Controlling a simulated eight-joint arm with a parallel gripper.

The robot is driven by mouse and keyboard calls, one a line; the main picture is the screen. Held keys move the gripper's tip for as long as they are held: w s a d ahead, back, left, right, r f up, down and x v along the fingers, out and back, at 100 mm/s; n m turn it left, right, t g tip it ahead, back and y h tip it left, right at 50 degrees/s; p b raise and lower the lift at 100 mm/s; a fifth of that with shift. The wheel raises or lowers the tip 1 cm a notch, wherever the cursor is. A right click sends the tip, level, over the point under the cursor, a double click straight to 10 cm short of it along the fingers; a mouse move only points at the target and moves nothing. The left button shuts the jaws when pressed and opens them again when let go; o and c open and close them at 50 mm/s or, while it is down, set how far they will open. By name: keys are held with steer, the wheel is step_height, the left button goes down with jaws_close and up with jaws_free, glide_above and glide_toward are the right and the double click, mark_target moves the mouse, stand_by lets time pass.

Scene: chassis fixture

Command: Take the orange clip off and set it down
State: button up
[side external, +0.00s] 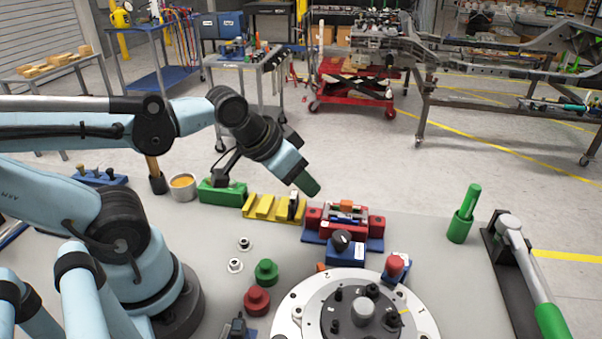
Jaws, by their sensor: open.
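A small orange clip (346,206) sits on top of a red fixture (369,224) that stands on a blue base, right of the middle of the bench. My gripper (309,188) hangs above and to the left of the fixture, pointing down to the right, apart from the clip. Its dark green end is small in this view, and the gap between the fingers is hard to see. It is open, and I see no clip at it. How the clip grips the fixture is too small to tell.
A yellow ribbed block (272,207) and a green block (222,191) stand left of the fixture. In front are a blue box with a black knob (344,248) and a round dial plate (290,309). A green cylinder (460,227) stands right. Bare bench lies between it and the fixture.

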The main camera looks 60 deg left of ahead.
steer(key=shift+w, duration=0.1)
steer(key=shift+c, duration=1)
steer(key=m+g, duration=0.6)
steer(key=m, duration=0.2)
glide_toward(347, 202)
steer(key=shift+w+a, duration=0.1)
steer(key=shift+a, duration=0.1)
steer(key=shift+w+d+f+m+g, duration=0.15)
steer(key=shift+w+f+m+g, duration=0.1)
steer(key=shift+w+m+g, duration=0.25)
steer(key=shift+s+f, duration=0.1)
steer(key=shift+f, duration=3.95)
jaws_close()
